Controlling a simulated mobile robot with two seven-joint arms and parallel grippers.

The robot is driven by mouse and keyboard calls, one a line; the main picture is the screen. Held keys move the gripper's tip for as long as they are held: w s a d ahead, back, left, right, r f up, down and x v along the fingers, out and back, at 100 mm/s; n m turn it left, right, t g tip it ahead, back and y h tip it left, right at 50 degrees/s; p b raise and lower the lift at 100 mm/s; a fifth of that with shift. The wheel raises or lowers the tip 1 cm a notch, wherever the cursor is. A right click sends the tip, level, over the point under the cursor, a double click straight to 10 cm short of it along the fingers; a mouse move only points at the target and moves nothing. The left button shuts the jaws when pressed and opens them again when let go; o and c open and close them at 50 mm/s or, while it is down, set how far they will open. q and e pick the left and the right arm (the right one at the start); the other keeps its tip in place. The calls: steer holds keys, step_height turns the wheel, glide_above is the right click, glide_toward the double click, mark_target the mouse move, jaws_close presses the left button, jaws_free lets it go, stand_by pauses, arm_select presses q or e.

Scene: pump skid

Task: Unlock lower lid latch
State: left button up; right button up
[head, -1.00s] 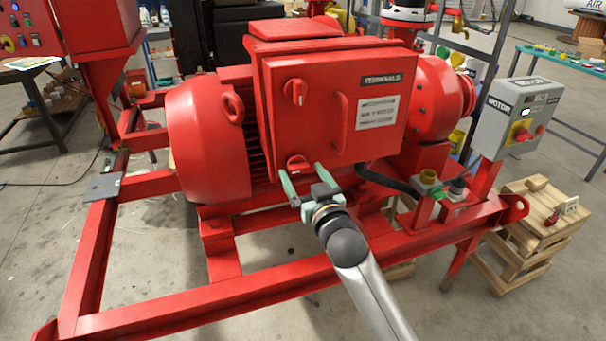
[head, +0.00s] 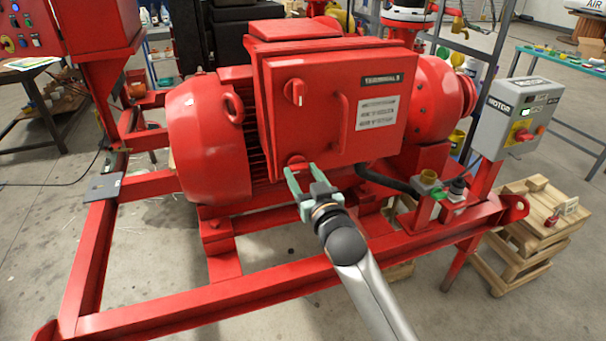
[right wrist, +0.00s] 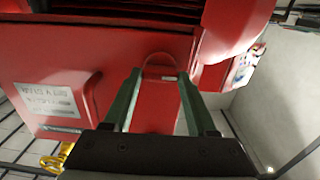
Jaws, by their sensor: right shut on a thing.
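The red terminal box (head: 330,110) sits on the motor with its lid facing me. The lower lid latch (head: 296,160) is a red knob at the lid's bottom left edge. My right gripper (head: 301,168) reaches it from below, with its green fingers shut on either side of it. In the right wrist view, the fingers (right wrist: 158,73) flank the red latch (right wrist: 159,62), partly hidden near the tips. The upper latch (head: 295,92) is a red knob with an upright grip. The lid looks closed. My left gripper is not in view.
A red lid handle (head: 342,117) stands out to the right of the latches. The red skid frame (head: 250,296) runs below my arm. A grey motor switch box (head: 520,115) is on the right, above a wooden crate (head: 535,205). A black cable (head: 385,181) lies right of the gripper.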

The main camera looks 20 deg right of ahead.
steer(key=shift+c, duration=0.9)
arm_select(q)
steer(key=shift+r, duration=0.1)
